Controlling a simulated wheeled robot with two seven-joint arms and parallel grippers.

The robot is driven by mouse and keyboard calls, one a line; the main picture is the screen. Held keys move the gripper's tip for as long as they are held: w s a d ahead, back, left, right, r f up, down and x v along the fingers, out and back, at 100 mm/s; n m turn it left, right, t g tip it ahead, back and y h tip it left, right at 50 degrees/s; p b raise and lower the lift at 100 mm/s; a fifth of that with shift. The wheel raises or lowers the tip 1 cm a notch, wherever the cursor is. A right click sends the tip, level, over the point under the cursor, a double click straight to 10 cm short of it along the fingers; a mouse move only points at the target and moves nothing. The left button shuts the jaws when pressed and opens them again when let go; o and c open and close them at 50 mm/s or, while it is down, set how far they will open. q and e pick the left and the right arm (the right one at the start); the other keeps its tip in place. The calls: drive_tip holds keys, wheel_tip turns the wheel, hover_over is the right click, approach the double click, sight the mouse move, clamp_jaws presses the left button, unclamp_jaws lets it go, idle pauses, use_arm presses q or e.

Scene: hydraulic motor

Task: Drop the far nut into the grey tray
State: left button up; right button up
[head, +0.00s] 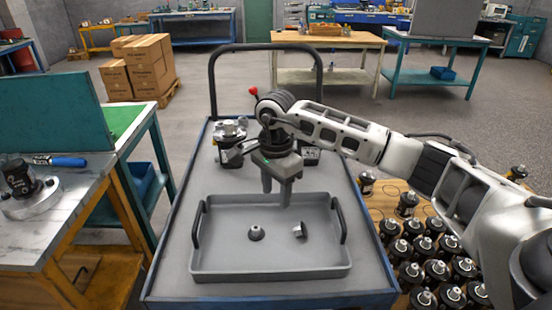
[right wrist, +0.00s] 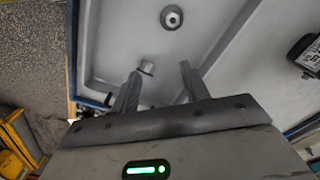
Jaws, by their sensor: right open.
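The grey tray (head: 270,274) lies on the cart top, with two small metal nuts inside its outline. One nut (head: 256,232) sits upright left of centre. The other nut (head: 300,230) is tilted, right of centre; I cannot tell whether it rests fully on the tray floor. My right gripper (head: 277,197) points down above the far part of the tray, open and empty. My left gripper is out of view.
A metal motor assembly (head: 230,138) stands on the cart behind the tray, partly behind my gripper. The cart's dark handle (head: 212,85) rises at the back. Several black motors (head: 425,245) stand on a pallet at right. A workbench (head: 75,190) with a flanged part is at left.

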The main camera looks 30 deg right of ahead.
use_arm(q)
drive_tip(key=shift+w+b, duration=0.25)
drive_tip(key=shift+b, duration=0.05)
use_arm(e)
wheel_tip(320, 180, up, 14)
drive_tip(key=shift+r, duration=0.15)
